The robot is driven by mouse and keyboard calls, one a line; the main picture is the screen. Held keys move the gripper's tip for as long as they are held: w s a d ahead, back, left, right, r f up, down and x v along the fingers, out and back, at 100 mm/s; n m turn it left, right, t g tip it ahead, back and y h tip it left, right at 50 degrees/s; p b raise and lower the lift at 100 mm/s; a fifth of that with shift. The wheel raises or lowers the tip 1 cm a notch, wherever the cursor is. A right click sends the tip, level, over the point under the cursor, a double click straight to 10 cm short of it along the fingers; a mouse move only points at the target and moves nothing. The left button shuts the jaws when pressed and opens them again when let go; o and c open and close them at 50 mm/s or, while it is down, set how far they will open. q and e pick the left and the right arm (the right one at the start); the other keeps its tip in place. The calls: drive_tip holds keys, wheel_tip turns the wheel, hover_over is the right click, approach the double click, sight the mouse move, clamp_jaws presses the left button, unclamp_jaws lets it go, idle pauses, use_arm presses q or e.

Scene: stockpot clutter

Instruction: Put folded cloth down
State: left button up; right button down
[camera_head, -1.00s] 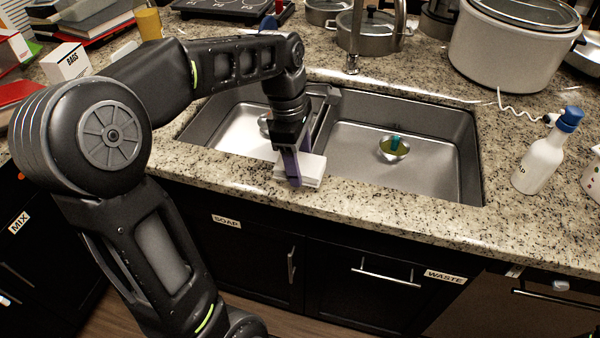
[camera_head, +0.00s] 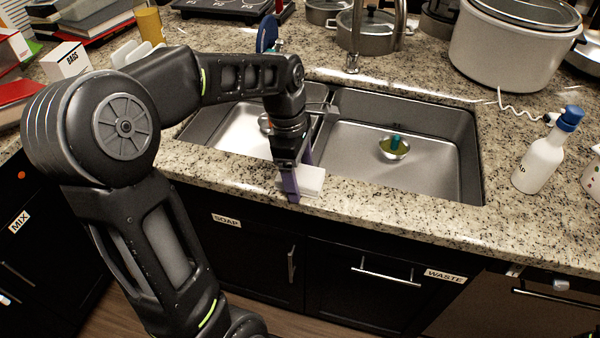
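The folded cloth (camera_head: 312,180) is a small white, flat bundle at the front rim of the sink, over the granite counter's front strip. My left gripper (camera_head: 297,173) reaches down to it from above, with one purple finger across its near side and the other behind it. The gripper looks shut on the cloth. Part of the cloth is hidden by the near finger, and I cannot tell whether its underside touches the counter. My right gripper is out of view.
The double sink (camera_head: 440,165) lies behind the cloth, with a small bowl holding a teal item (camera_head: 394,147) in its right basin. A white soap bottle (camera_head: 540,160) stands to the right. The front counter strip (camera_head: 400,215) right of the cloth is clear.

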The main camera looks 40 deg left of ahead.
use_arm(q)
drive_tip(key=shift+r, duration=0.1)
wheel_tip(320, 180, up, 12)
drive_tip(key=a+p, duration=0.1)
drive_tip(key=shift+s+a, duration=0.3)
idle(0.8)
